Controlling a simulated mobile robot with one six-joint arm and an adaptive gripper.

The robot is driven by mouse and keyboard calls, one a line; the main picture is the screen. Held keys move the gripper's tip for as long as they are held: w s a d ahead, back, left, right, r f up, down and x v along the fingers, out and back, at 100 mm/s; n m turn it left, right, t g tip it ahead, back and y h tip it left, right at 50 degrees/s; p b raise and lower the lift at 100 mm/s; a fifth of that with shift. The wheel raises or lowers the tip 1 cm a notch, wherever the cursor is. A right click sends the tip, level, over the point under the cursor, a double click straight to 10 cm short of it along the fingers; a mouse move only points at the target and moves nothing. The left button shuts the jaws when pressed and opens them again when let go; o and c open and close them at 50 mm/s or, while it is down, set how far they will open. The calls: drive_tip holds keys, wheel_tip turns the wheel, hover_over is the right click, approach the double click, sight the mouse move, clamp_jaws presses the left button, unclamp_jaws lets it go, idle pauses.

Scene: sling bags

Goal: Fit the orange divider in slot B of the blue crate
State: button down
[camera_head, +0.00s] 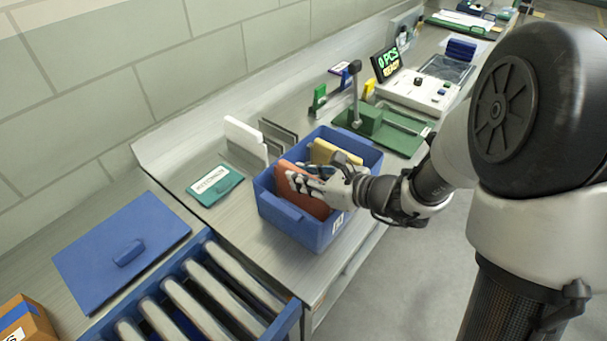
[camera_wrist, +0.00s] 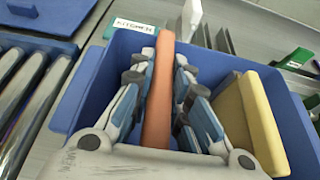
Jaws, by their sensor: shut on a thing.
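The blue crate (camera_head: 283,216) stands on the grey bench in the head view. Its rim also shows in the wrist view (camera_wrist: 92,82). The orange divider (camera_head: 308,203) is upright at the crate's left end, in line with its opening. My gripper (camera_head: 301,180) is shut on the orange divider, with one finger on each side. In the wrist view the divider (camera_wrist: 159,95) stands between the fingers. Yellow panels (camera_wrist: 262,122) stand in the crate to the right, apart from the orange divider. The divider's lower edge, the slots and any slot letters are hidden.
White and grey panels (camera_head: 245,138) stand in a rack behind the crate. A teal labelled plate (camera_head: 215,185) lies to its left. A green fixture (camera_head: 385,127) is at the back right. A blue lid (camera_head: 120,250) and rollers (camera_head: 200,300) lie at the left.

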drive_tip(key=shift+f, duration=1.3)
drive_tip(key=c, duration=1.4)
unclamp_jaws()
drive_tip(key=shift+c, duration=0.2)
drive_tip(key=v, duration=1.2)
drive_tip(key=shift+r, duration=0.1)
